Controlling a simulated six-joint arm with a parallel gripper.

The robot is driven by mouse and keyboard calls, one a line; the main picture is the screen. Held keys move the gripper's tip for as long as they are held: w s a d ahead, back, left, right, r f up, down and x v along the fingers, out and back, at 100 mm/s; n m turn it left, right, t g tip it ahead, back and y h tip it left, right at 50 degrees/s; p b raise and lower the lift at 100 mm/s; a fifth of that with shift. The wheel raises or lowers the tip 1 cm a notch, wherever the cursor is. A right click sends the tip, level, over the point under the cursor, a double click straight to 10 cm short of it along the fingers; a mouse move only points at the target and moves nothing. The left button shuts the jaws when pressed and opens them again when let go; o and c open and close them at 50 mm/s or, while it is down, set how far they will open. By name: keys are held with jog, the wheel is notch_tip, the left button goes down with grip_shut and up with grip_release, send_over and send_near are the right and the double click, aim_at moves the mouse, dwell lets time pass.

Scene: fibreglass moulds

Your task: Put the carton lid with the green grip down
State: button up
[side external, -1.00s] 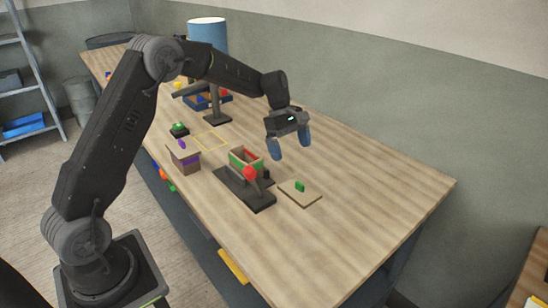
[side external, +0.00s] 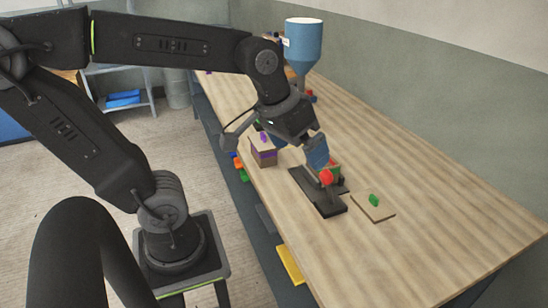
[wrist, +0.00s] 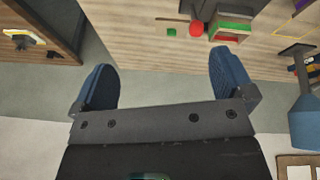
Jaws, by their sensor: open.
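The carton lid with the green grip (side external: 373,200) is a flat tan square lying on the table to the right of a dark fixture. Its green grip also shows at the top of the wrist view (wrist: 171,32). An open carton with a green band (side external: 334,169) stands in the fixture, partly hidden by my gripper; it shows in the wrist view (wrist: 232,28) too. My gripper (side external: 317,152) has blue fingers, appears above the carton in the side view, and is apart from the lid. In the wrist view its fingers (wrist: 163,62) are spread and empty.
The dark fixture (side external: 322,202) has a red knob (side external: 326,177). A carton with a purple band (side external: 264,157) and a purple-gripped lid stands to the left. A blue hopper (side external: 304,45) rises at the back. The table's right side is clear.

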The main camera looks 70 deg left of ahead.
jog(key=s+m, duration=0.1)
jog(key=s+f+m, duration=0.1)
jog(key=s, duration=0.1)
jog(key=s+t, duration=0.1)
jog(key=shift+s+d+f+m, duration=0.1)
jog(key=shift+s+f+m, duration=0.15)
jog(key=shift+s+m, duration=0.15)
